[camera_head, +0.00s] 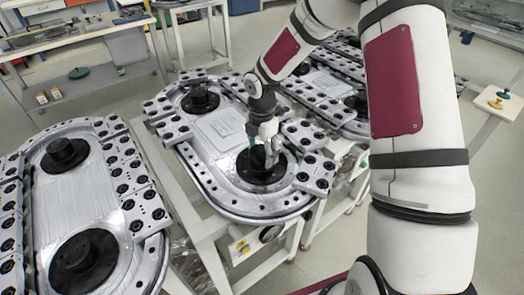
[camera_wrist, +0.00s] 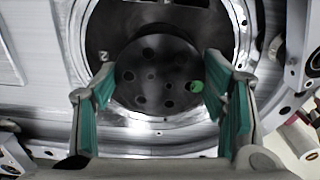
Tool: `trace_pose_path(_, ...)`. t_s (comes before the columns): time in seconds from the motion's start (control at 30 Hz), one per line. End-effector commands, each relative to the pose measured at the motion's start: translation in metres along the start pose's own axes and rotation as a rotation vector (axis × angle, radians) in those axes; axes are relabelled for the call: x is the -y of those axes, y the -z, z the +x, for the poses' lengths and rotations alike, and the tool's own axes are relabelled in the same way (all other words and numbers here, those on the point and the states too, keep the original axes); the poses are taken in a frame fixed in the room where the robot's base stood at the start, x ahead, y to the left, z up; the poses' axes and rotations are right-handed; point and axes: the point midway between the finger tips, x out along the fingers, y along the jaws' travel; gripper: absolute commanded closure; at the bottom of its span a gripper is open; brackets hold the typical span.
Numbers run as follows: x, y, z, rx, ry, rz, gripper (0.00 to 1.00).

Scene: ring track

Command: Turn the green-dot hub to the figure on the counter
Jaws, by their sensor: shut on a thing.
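The green-dot hub (camera_wrist: 150,65) is a round black disc with several holes in its face, set in the ring track's silver plate. Its green dot (camera_wrist: 196,87) shows at the right of the face, by the right finger. In the head view the hub (camera_head: 258,178) is at the near end of the middle track (camera_head: 220,126), partly hidden by my gripper. My gripper (camera_head: 262,155) points down over it. In the wrist view the teal-padded fingers of my gripper (camera_wrist: 158,85) stand on either side of the hub, shut on it. I cannot make out a figure on any counter.
A second black hub (camera_head: 200,99) sits at the far end of the same track. Another track (camera_head: 105,178) stands at the left, and one more lies behind my arm. Carriage blocks line the track edges. A yellow-and-white label (camera_head: 243,243) is under the near edge.

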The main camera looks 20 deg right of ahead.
Motion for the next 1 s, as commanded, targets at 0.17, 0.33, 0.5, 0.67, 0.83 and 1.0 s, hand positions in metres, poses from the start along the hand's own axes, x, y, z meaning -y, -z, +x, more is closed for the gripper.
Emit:
trace_pose_path(0.17,0.0002,-0.0001,0.0003,0.000,0.001,-0.051,0.62)
trace_pose_path(0.33,0.0001,-0.0001,0.0004,0.000,0.001,-0.069,0.62)
trace_pose_path(0.5,0.0001,-0.0001,0.0004,0.000,0.001,-0.071,0.62)
trace_pose_path(0.67,0.0001,-0.0001,0.0005,0.000,0.001,-0.071,0.62)
trace_pose_path(0.83,0.0001,-0.0001,0.0004,0.000,0.001,-0.070,0.14)
trace_pose_path(1.0,0.0000,0.0000,0.0002,0.000,0.000,-0.070,0.14)
